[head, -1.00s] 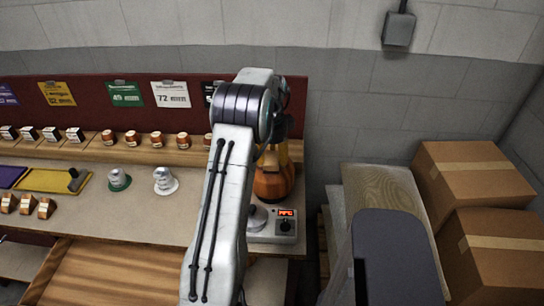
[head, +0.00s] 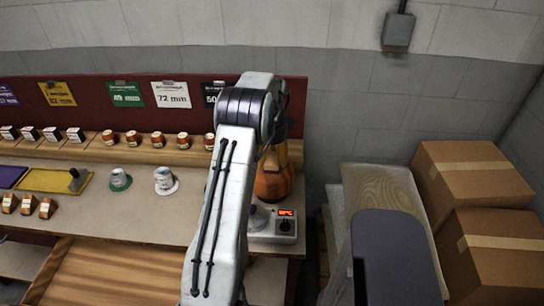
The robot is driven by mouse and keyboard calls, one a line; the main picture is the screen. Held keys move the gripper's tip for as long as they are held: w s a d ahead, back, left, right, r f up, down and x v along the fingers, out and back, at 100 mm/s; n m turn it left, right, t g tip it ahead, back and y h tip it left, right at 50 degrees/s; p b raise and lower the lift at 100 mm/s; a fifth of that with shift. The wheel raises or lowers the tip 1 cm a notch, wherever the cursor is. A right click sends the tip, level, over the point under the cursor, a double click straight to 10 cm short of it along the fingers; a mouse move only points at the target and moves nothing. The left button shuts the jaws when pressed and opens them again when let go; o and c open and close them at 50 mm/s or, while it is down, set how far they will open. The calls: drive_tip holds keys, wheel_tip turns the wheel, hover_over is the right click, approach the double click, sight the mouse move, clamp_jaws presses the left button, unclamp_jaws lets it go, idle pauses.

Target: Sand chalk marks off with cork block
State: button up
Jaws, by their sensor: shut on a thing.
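My gripper is hidden behind my raised arm, so its jaws and anything in them do not show. I cannot make out a cork block or any chalk marks. A small hat-like piece on a green base (head: 119,181) and a pale one on a white base (head: 165,181) stand on the workbench (head: 150,215). An orange rounded machine part (head: 272,183) stands behind my arm, partly covered by it. A grey control box (head: 285,228) with a red lit display sits in front of it.
More brown blocks (head: 27,205) stand at the left. Yellow (head: 55,181) and purple (head: 11,176) mats lie there. Cardboard boxes (head: 470,180) fill the right. A wooden surface (head: 110,270) lies in front.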

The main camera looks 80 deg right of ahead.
drive_tip(key=shift+w+d+r+p, duration=0.1)
drive_tip(key=shift+d+p, duration=1.1)
drive_tip(key=shift+p, duration=0.05)
drive_tip(key=shift+d+r+p, duration=0.1)
drive_tip(key=shift+d+p, duration=0.6)
drive_tip(key=shift+p, duration=0.35)
drive_tip(key=shift+w+d+f+p, duration=0.1)
drive_tip(key=shift+d+f+p, duration=0.05)
drive_tip(key=shift+d+p, duration=0.4)
drive_tip(key=shift+w+d+f+p, duration=0.1)
drive_tip(key=shift+d+p, duration=0.35)
drive_tip(key=shift+d, duration=0.15)
drive_tip(key=shift+f, duration=0.1)
